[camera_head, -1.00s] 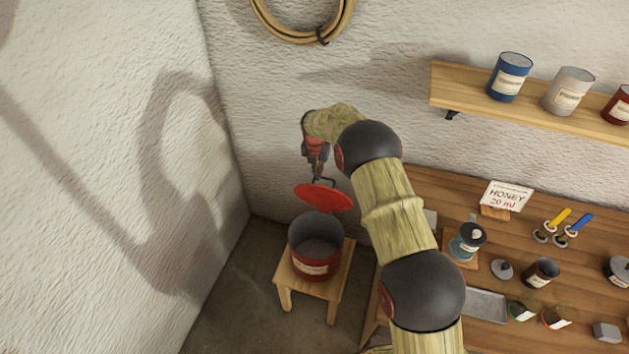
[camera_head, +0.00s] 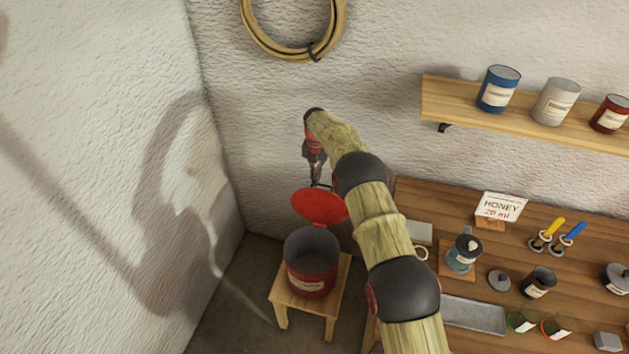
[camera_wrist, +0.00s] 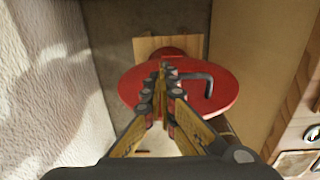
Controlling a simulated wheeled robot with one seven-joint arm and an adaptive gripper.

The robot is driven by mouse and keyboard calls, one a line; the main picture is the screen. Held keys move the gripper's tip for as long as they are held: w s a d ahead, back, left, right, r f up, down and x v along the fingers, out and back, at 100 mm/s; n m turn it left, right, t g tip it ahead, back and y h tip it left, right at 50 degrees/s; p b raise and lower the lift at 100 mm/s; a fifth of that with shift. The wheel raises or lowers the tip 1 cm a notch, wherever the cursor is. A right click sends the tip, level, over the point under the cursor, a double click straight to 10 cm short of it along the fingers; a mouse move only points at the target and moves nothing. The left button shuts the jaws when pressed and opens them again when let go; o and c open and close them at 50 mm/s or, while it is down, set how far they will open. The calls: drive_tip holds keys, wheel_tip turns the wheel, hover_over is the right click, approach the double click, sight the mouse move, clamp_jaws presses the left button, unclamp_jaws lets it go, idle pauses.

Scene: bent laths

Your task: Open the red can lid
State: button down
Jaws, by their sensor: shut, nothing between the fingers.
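The red can (camera_head: 313,277) stands on a small wooden stool, its dark inside open to view. Its round red lid (camera_head: 318,207) is raised and tilted above the back of the rim, joined or nearly touching there. My gripper (camera_head: 318,184) is at the lid's upper edge, its fingers closed together with nothing between them. In the wrist view the closed fingertips (camera_wrist: 163,70) lie over the lid (camera_wrist: 222,92), left of its dark bent handle (camera_wrist: 203,80). Whether they touch the lid I cannot tell.
The stool (camera_head: 282,295) stands in the corner by the left wall. A wooden workbench (camera_head: 440,200) with jars, a tray (camera_head: 470,315) and a honey sign (camera_head: 500,207) is to the right. A shelf (camera_head: 450,100) with cans and a coiled hoop (camera_head: 290,50) are on the back wall.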

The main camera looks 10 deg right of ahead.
drive_tip(key=shift+w+d+f+g, duration=0.15)
drive_tip(key=shift+w+d+g, duration=0.05)
drive_tip(key=shift+w, duration=0.2)
drive_tip(key=shift+w+d+f+g, duration=0.1)
drive_tip(key=shift+w+d+g, duration=0.1)
drive_tip(key=shift+w, duration=0.4)
idle(0.4)
